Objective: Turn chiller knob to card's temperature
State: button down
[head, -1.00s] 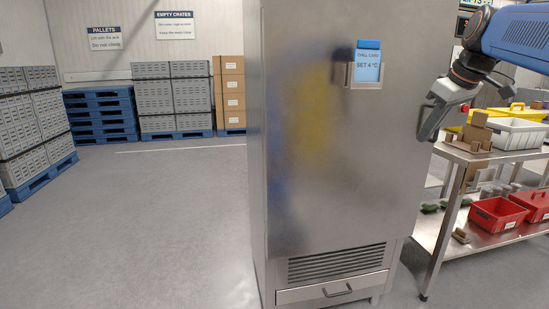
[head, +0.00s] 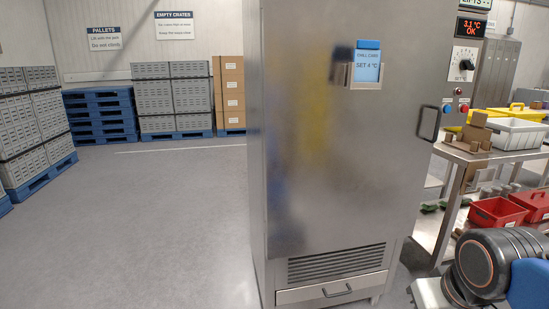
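The chiller (head: 330,170) is a tall steel cabinet in the middle of the head view. A blue and white card (head: 367,66) in a holder on its door reads "SET 4 °C". The temperature knob (head: 463,60), with a scale around it, is on a panel at the upper right, beside the chiller door. Its pointer is too small to read surely. The red display (head: 471,27) above it reads 3.1 °C OK. My gripper is not in view; only parts of my arm show at the lower right.
The chiller's door handle (head: 428,123) is left of the knob panel. Blue and red buttons (head: 455,107) sit below the knob. A steel table (head: 455,153) with crates stands right. The floor (head: 150,220) at left is clear.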

aim_at(465, 64)
jog(key=z, duration=0.75)
jog(key=k+l, duration=0.1)
jog(key=l, duration=0.15)
jog(key=k+l+u, duration=0.15)
